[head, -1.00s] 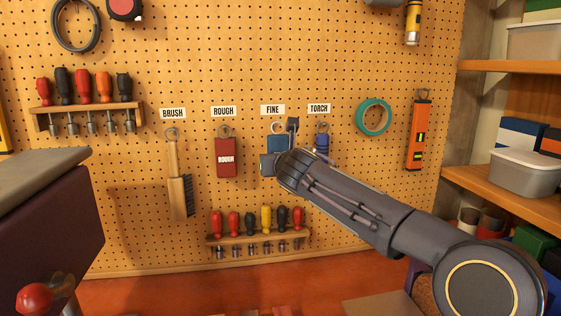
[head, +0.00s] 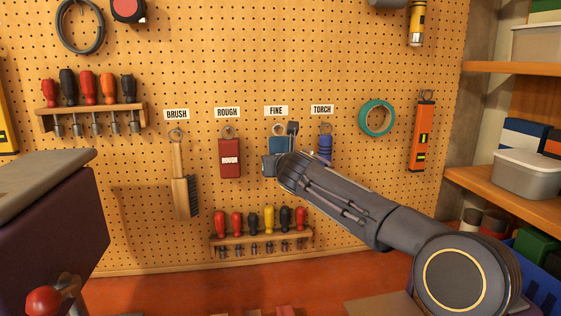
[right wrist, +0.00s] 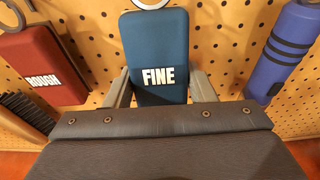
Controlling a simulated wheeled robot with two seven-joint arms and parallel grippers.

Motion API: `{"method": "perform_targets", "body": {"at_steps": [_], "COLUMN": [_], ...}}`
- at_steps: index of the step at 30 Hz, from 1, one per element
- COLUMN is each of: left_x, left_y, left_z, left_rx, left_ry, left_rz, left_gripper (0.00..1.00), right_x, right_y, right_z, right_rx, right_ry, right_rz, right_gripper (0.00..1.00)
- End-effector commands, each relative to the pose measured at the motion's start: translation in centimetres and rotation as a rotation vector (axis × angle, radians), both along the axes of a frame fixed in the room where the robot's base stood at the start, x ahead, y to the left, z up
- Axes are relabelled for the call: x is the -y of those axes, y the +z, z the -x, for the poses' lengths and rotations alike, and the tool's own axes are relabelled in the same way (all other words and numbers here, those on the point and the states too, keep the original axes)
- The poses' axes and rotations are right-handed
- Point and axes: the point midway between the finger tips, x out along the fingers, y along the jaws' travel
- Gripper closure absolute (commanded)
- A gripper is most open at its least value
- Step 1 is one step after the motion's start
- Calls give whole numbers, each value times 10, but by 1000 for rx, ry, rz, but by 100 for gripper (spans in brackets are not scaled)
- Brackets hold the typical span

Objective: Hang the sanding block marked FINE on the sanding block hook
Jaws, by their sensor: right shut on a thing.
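The blue sanding block marked FINE (right wrist: 155,45) is upright, its printed face toward the right wrist camera. In the head view the block (head: 276,144) is at the pegboard under the FINE label (head: 276,111), partly hidden by my gripper. My right gripper (right wrist: 160,88) is shut on the block's lower part, one finger on each side. It also shows in the head view (head: 281,147). The block's ring (head: 279,129) is at its top, below the label. I cannot tell whether the ring is around the hook. My left gripper is out of view.
The red ROUGH block (head: 230,158) and the brush (head: 181,185) hang to the left. The blue torch (head: 325,147) hangs close on the right. A screwdriver rack (head: 262,237) is below. Shelves (head: 520,190) stand at the far right.

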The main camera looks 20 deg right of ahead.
Motion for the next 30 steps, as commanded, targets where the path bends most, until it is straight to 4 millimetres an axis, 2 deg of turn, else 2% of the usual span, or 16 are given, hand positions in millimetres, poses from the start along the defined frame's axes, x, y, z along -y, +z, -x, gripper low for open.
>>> {"method": "perform_targets", "body": {"at_steps": [8,9,14,23,26,30], "left_x": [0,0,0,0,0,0], "left_y": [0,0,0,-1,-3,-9], "left_z": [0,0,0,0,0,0], "left_rx": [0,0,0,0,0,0], "left_ry": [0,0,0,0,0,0], "left_rz": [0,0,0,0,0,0], "left_gripper": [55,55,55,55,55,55], "right_x": [0,0,0,0,-3,-8], "right_y": [1,1,1,0,2,7], "right_z": [0,0,0,2,10,33], "right_rx": [1,1,1,0,2,3], "right_ry": [0,0,0,0,1,1], "right_rz": [0,0,0,0,0,0], "right_gripper": [100,46,25,25,25,25]}}
